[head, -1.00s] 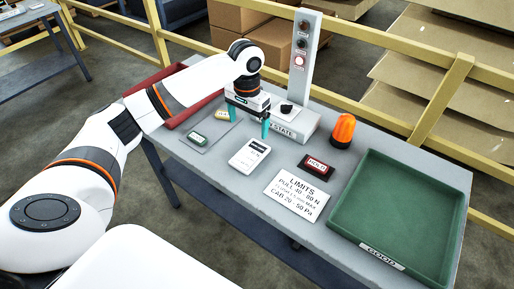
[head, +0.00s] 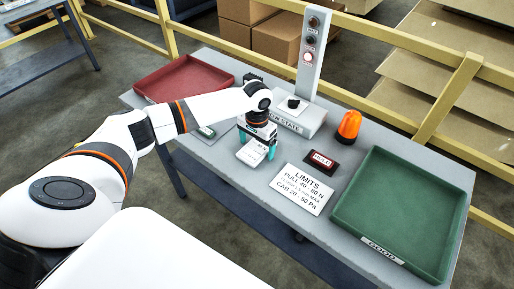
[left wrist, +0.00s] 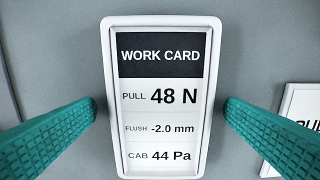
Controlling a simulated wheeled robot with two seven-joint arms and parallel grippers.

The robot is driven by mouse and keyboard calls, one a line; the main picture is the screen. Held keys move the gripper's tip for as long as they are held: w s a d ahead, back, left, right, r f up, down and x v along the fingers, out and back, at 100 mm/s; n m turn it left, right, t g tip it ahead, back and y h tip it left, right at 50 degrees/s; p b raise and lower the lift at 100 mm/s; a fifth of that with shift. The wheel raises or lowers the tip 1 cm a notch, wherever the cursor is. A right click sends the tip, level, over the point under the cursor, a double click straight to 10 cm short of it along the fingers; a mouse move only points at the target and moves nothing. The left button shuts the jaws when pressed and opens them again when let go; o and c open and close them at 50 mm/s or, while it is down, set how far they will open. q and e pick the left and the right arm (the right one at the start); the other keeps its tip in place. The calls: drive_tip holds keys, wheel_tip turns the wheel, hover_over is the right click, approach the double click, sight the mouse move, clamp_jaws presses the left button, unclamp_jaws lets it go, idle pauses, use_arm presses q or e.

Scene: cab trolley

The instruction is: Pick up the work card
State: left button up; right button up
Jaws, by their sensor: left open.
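The work card (left wrist: 160,97) is a white-framed card with a dark header and the lines PULL 48 N, FLUSH -2.0 mm and CAB 44 Pa. In the head view the work card (head: 250,154) lies on the grey table, partly hidden by my left gripper (head: 256,147). In the left wrist view the two teal fingers of my left gripper (left wrist: 160,112) stand on either side of the card, open, with a gap on each side. My right gripper is not in view.
A limits sign (head: 304,188), a small red-topped HOLD box (head: 320,161) and a green GOOD tray (head: 383,257) are to the right. An orange beacon (head: 348,127) and a state box with a lamp post (head: 308,60) stand behind. A red tray (head: 150,88) is back left.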

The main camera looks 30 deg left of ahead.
use_arm(q)
drive_tip(key=c, duration=1.1)
